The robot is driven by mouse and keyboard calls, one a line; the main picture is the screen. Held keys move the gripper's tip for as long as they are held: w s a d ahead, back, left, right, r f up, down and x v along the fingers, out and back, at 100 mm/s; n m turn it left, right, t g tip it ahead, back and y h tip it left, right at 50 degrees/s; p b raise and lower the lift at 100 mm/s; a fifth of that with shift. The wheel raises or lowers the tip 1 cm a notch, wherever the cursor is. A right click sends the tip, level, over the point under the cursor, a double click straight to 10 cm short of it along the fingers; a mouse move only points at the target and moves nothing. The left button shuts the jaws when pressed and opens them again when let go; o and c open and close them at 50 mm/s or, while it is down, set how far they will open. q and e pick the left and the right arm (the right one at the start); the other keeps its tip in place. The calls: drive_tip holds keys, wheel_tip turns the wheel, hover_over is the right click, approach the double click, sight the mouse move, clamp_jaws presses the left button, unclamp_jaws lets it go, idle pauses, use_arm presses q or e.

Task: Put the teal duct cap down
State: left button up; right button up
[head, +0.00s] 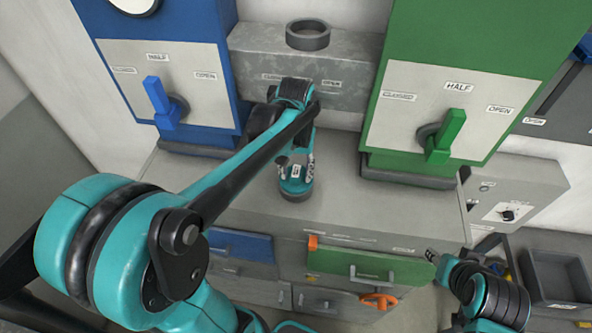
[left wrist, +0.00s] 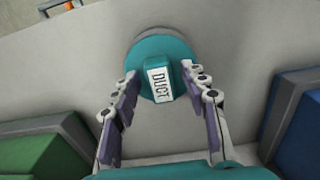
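The teal duct cap (head: 296,186) is a round disc with a raised grip and a white DUCT label. It appears to sit upright on the grey counter (head: 225,190). In the left wrist view the cap (left wrist: 158,52) lies just beyond and between my fingertips. My left gripper (head: 297,166) is over the cap with its fingers spread. In the left wrist view the fingers of this gripper (left wrist: 164,78) stand either side of the grip, with visible gaps. My right gripper (head: 433,257) is at the lower right, in front of the drawers, its finger opening too small to tell.
A blue cabinet (head: 205,60) and a green cabinet (head: 480,55) with lever handles stand on the counter's back. A grey duct box (head: 345,92) with a dark ring (head: 308,35) lies between them. Blue (head: 240,245) and green (head: 355,263) drawers are below. The counter around the cap is clear.

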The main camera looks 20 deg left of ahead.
sight(296, 172)
use_arm(q)
drive_tip(key=shift+s+r, duration=0.1)
drive_tip(key=shift+r, duration=0.05)
wheel_tip(296, 172, up, 11)
drive_tip(key=s+d+f+m+t, duration=0.3)
drive_tip(key=s+d+f+t, duration=0.1)
drive_tip(key=s+f+t, duration=0.3)
wheel_tip(296, 172, down, 4)
drive_tip(key=shift+s+r+b, duration=0.2)
drive_tip(key=shift+s+b, duration=0.25)
drive_tip(key=shift+s, duration=0.7)
drive_tip(key=shift+s, duration=0.15)
